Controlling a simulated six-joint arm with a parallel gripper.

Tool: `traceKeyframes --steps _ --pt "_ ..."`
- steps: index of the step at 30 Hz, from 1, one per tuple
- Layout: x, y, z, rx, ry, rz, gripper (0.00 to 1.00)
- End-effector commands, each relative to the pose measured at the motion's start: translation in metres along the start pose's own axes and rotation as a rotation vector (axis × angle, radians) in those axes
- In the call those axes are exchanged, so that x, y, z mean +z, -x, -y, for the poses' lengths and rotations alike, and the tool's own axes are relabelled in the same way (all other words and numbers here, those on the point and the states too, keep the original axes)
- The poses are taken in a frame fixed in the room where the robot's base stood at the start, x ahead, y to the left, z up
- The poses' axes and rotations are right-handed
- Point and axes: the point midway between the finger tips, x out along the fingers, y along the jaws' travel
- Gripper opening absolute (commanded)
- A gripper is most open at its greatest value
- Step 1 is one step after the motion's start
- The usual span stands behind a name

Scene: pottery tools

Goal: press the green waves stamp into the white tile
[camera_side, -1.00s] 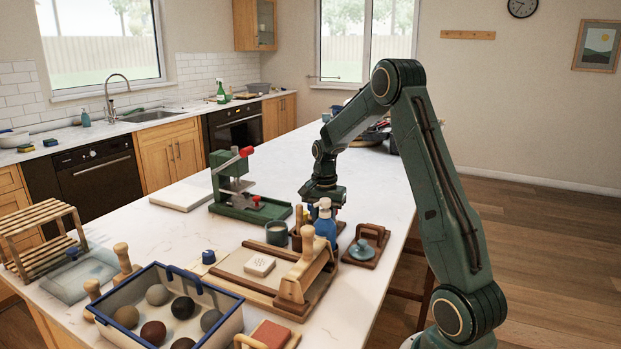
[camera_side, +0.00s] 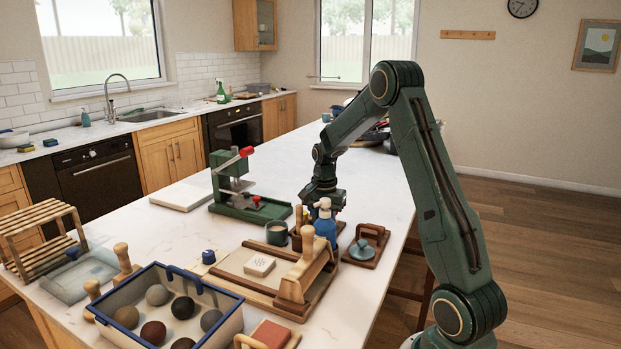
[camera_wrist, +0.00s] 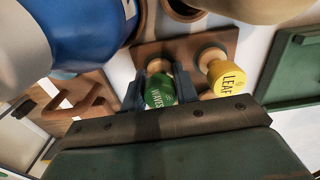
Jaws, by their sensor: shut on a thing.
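The green waves stamp (camera_wrist: 160,92) shows in the wrist view, with "WAVES" on its round top and a pale wooden part beyond it. It is by a brown wooden rack, and I cannot tell whether it still touches the rack. My gripper (camera_wrist: 159,91) is shut on the stamp, one blue-grey finger on each side. In the side view my gripper (camera_side: 324,198) is behind the blue pump bottle, and its fingertips and the stamp are hidden. The small white tile (camera_side: 259,265) lies on a wooden-framed board (camera_side: 232,266), in front and to the left of my gripper.
A yellow "LEAF" stamp (camera_wrist: 226,78) stands close right of the green one. The blue pump bottle (camera_side: 325,228) is close by. A green press (camera_side: 235,190) and blue-rimmed bin (camera_side: 165,308) stand on the counter.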

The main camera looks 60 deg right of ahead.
Motion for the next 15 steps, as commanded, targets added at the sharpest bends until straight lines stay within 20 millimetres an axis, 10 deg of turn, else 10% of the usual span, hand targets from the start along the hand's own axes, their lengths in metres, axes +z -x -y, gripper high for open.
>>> traceKeyframes --steps 11,12,15 --pt "0.0 -0.0042 0.0 0.0 0.0 0.0 0.07" --pt "0.0 -0.0041 0.0 0.0 0.0 0.0 0.35" --pt "0.0 -0.0041 0.0 0.0 0.0 0.0 0.55"
